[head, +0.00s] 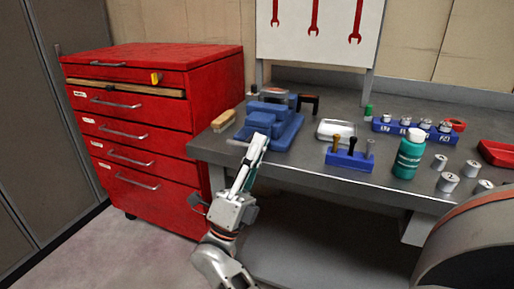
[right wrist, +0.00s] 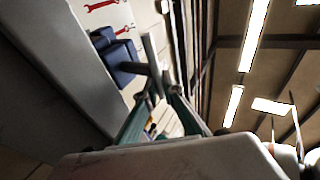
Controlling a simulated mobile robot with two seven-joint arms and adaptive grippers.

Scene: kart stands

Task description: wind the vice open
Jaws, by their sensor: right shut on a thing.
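The blue vice (head: 272,124) stands on the left end of the grey workbench. Its metal handle bar (head: 237,143) shows at the front of the vice, low and to the left. My right gripper (head: 257,142) reaches up from below to the front of the vice and is shut on the handle. In the right wrist view the fingers (right wrist: 160,92) close around the grey bar (right wrist: 152,58), with the blue vice body (right wrist: 122,60) behind it. The fingers partly hide the handle in the head view. My left gripper is not in view.
A brush (head: 223,121) lies left of the vice. A white tray (head: 336,130), a blue tool holder (head: 349,158), a green bottle (head: 408,158) and several metal cylinders stand to the right. A red drawer cabinet (head: 150,130) stands left of the workbench (head: 310,172).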

